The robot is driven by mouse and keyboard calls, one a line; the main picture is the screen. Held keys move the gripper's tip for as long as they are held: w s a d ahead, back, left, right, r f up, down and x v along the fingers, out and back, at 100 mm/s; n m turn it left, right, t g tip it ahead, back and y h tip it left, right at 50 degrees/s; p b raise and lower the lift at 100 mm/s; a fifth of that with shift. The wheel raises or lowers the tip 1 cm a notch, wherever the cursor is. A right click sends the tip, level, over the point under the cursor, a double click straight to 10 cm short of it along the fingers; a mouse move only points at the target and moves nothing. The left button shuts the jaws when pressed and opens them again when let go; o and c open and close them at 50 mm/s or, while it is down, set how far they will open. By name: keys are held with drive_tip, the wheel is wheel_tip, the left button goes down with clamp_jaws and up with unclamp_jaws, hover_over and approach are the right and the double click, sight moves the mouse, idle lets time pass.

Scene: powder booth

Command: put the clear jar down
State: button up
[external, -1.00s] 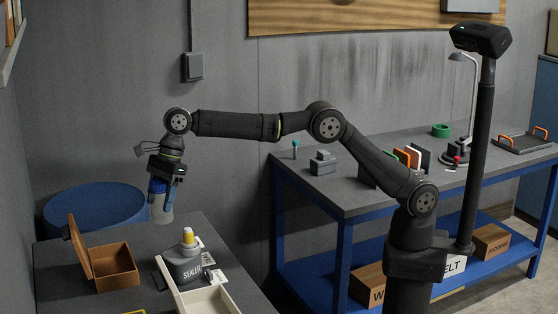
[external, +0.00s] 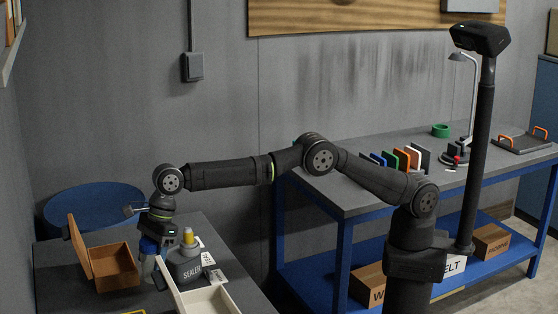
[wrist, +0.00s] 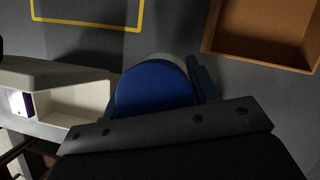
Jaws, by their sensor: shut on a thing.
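The clear jar (external: 147,264) has a blue lid and hangs upright, or nearly so, below my gripper (external: 150,247). In the wrist view its blue lid (wrist: 155,95) fills the middle, between the jaws, with a pale bit of jar showing past it. My gripper is shut on the jar at its lid. The jar is low over the grey table (external: 70,290), between the wooden box and the sealer bottle. I cannot tell whether its base touches the table.
The open wooden box (external: 118,268) stands close to the left of the jar. The dark sealer bottle (external: 183,266) with a yellow cap and a white open box (external: 212,300) stand close to the right. A yellow outline (wrist: 130,28) marks the table nearby.

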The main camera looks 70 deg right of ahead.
sight(151, 281)
drive_tip(key=shift+s+a+f, duration=0.1)
drive_tip(key=shift+a+f, duration=0.25)
drive_tip(key=shift+a, duration=0.3)
drive_tip(key=shift+f, duration=1.95)
drive_tip(key=shift+f, duration=0.1)
drive_tip(key=o, duration=1.2)
drive_tip(key=shift+f, duration=0.15)
drive_tip(key=v, duration=1.2)
drive_tip(key=shift+c, duration=0.4)
